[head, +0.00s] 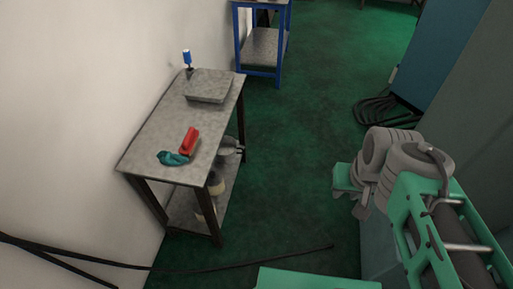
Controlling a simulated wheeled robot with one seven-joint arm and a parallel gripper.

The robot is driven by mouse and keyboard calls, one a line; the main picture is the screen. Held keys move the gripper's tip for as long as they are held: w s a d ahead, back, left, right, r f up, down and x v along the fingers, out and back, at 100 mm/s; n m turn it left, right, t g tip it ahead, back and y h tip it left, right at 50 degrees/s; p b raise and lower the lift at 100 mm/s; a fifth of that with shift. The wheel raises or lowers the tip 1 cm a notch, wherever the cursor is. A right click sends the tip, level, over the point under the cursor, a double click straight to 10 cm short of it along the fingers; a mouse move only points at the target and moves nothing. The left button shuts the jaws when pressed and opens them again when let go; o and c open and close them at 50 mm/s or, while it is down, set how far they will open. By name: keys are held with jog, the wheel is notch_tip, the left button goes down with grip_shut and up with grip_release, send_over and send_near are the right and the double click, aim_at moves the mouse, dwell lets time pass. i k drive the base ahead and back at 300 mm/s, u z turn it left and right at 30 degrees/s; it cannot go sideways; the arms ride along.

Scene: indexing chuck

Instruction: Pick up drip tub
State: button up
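A shallow grey rectangular tub-like thing (208,86) lies at the far end of a worktable in the head view. It looks like the drip tub, but its inside is hard to make out. My green and grey arm is folded at the right of the view, well apart from the table. The end of the arm, with what seems to be my gripper (352,190), is over the floor side. Its fingers are too unclear to tell if they are open or shut. Nothing of mine touches the tub.
The worktable (203,133) stands against the white wall. It also bears a red tool (189,141), a teal cloth (172,158) and a blue-topped bottle (187,60). Containers sit on its lower shelf. A blue-framed table (263,45) stands behind. Green floor (290,150) is clear between table and arm.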

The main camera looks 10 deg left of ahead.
aim_at(227, 152)
jog(key=z, duration=0.05)
jog(key=i, duration=3.75)
jog(key=z, duration=5.85)
